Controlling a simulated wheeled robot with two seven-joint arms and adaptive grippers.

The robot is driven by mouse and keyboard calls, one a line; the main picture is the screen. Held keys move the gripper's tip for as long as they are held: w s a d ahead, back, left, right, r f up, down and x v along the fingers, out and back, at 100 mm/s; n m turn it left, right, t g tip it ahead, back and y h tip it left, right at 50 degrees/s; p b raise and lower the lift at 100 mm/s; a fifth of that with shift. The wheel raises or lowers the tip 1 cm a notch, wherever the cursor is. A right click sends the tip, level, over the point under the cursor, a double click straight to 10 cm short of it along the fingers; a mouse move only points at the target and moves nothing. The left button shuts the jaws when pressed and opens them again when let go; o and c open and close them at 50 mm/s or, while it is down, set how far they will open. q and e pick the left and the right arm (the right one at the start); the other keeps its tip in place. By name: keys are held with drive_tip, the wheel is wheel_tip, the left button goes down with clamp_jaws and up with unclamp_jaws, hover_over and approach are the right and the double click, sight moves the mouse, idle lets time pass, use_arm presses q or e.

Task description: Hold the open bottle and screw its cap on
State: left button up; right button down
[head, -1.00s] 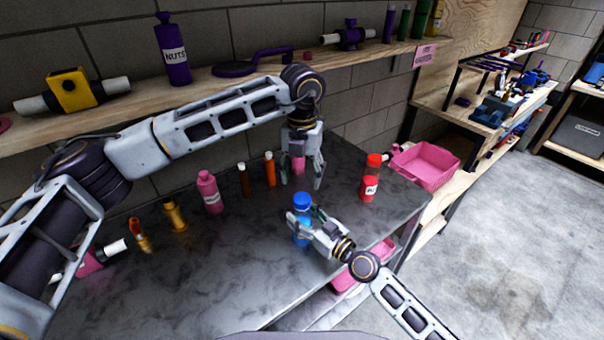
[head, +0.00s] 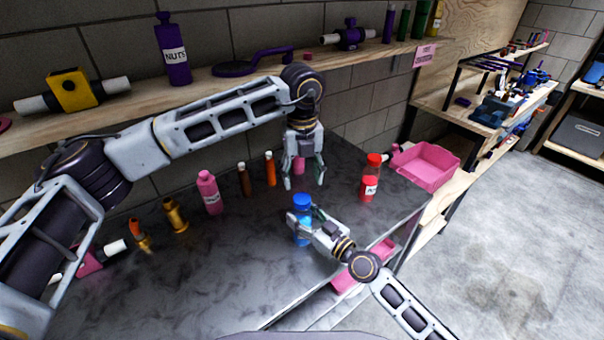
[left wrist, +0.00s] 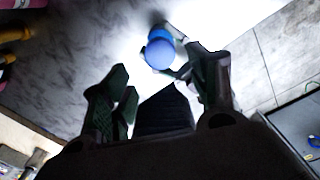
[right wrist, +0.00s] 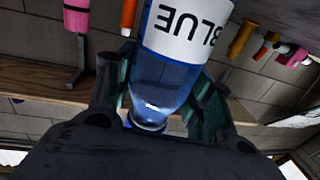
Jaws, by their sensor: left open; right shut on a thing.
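The blue bottle (head: 301,236) stands near the front of the dark table, with a darker blue cap (head: 302,201) at its top. In the left wrist view, the cap (left wrist: 160,54) shows as a round blue shape beyond the fingers. How tightly it sits cannot be told. My right gripper (head: 310,228) is shut on the bottle; in the right wrist view, its fingers flank the bottle (right wrist: 185,50), whose label reads BLUE upside down. My left gripper (head: 304,186) is open and empty, pointing down, behind and above the cap and apart from it.
A pink bottle (head: 209,194), brown bottle (head: 244,181) and orange bottle (head: 270,169) stand left of my left gripper. A pink bin (head: 425,167) lies beyond the table's right end.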

sight(302, 198)
use_arm(q)
drive_tip(key=shift+f, duration=0.15)
drive_tip(key=shift+f, duration=3.85)
drive_tip(key=shift+c, duration=0.4)
drive_tip(key=c, duration=1)
